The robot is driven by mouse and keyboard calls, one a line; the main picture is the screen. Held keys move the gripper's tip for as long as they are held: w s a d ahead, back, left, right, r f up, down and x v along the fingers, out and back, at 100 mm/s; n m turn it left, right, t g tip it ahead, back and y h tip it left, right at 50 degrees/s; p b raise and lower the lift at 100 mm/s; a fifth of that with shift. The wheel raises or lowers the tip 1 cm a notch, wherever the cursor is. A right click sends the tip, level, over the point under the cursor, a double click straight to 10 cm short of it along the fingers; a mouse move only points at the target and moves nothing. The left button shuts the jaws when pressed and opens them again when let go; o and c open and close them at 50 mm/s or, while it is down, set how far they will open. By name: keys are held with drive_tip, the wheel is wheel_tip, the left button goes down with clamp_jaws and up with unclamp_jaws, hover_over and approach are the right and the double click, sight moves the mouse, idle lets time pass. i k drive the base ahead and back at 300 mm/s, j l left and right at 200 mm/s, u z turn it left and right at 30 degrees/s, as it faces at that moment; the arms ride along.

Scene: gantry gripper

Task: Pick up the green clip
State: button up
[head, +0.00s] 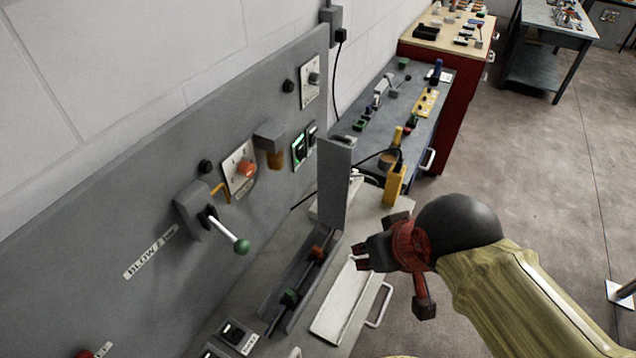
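A small green clip-like block (290,297) sits on the narrow dark rail (303,280) at the bottom centre of the head view. A red-orange block (317,254) sits farther along the same rail. I take the green one for the green clip, though its shape is too small to make out fully. My gripper (359,257) is to the right of the rail, over the bench near a white tray. Its dark fingertips point left and look apart, with nothing visible between them. It is clear of the green clip.
A grey upright plate (335,183) stands at the rail's far end. A lever with a green knob (242,246) sticks out from the wall panel on the left. The white tray (342,301) lies right of the rail. A yellow tool (395,186) stands behind; open floor is at right.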

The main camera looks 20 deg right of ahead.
sight(290, 294)
drive_tip(key=l+u, duration=0.15)
drive_tip(key=u, duration=0.3)
drive_tip(key=i+l+u, duration=0.1)
drive_tip(key=u, duration=0.3)
drive_tip(key=l+u, duration=0.25)
drive_tip(key=u, duration=0.2)
drive_tip(key=l+u, duration=0.15)
drive_tip(key=u, duration=0.3)
drive_tip(key=k+l+u, duration=0.15)
drive_tip(key=l, duration=0.3)
drive_tip(key=k+l+u, duration=0.15)
drive_tip(key=l, duration=0.35)
drive_tip(key=k+l+u, duration=0.1)
drive_tip(key=l, duration=0.35)
drive_tip(key=k+l+u, duration=0.15)
drive_tip(key=l, duration=0.25)
drive_tip(key=k+l+u, duration=0.15)
drive_tip(key=k+l, duration=0.15)
drive_tip(key=k+l+u, duration=0.15)
drive_tip(key=l, duration=0.3)
drive_tip(key=k+u, duration=0.2)
drive_tip(key=u, duration=0.25)
